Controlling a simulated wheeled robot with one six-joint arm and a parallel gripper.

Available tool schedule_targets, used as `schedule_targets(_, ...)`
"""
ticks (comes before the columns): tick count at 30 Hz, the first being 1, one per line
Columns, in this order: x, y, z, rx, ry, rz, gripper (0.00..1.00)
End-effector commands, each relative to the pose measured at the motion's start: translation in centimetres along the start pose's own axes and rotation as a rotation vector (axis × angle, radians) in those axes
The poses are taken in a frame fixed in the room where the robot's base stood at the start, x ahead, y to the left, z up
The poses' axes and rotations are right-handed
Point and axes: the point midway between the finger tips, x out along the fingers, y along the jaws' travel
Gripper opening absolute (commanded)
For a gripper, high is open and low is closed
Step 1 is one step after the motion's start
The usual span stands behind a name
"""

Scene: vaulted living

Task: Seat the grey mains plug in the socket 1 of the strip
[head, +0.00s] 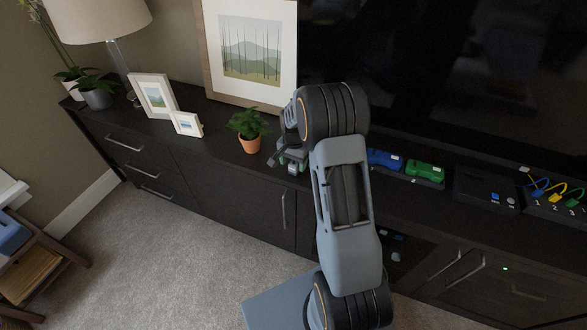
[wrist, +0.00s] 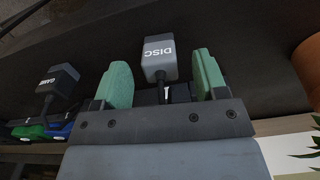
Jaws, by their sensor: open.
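In the wrist view a grey block marked DISC (wrist: 159,58), which looks like the grey plug's tag or body, stands between my gripper's fingers. My gripper (wrist: 163,82) is open, with a green pad on each side of it and gaps showing. Below it is a black surface with a white 1 (wrist: 167,93), perhaps socket 1 of the strip; whether the plug is seated there I cannot tell. In the head view my gripper (head: 291,160) is low over the cabinet top, and the plug is not clearly seen there. A blue plug (head: 384,159) and a green plug (head: 425,171) sit right of my arm.
A potted plant (head: 249,130) stands close left of my gripper. Small picture frames (head: 187,124) and a large framed picture (head: 249,50) stand farther left and behind. A dark tag marked GAME (wrist: 58,80) shows at left in the wrist view. A black box (head: 487,190) is at right.

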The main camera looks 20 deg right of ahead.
Motion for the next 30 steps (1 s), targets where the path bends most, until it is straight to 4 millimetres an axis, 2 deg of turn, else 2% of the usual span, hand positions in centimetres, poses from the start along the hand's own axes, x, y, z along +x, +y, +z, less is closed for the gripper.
schedule_targets(5,1.6,0.0,0.0,0.0,-0.001,0.001,0.66)
schedule_targets(14,1.8,0.0,0.0,0.0,0.0,0.0,0.65)
schedule_targets(30,1.8,0.0,0.0,0.0,0.001,0.0,0.13)
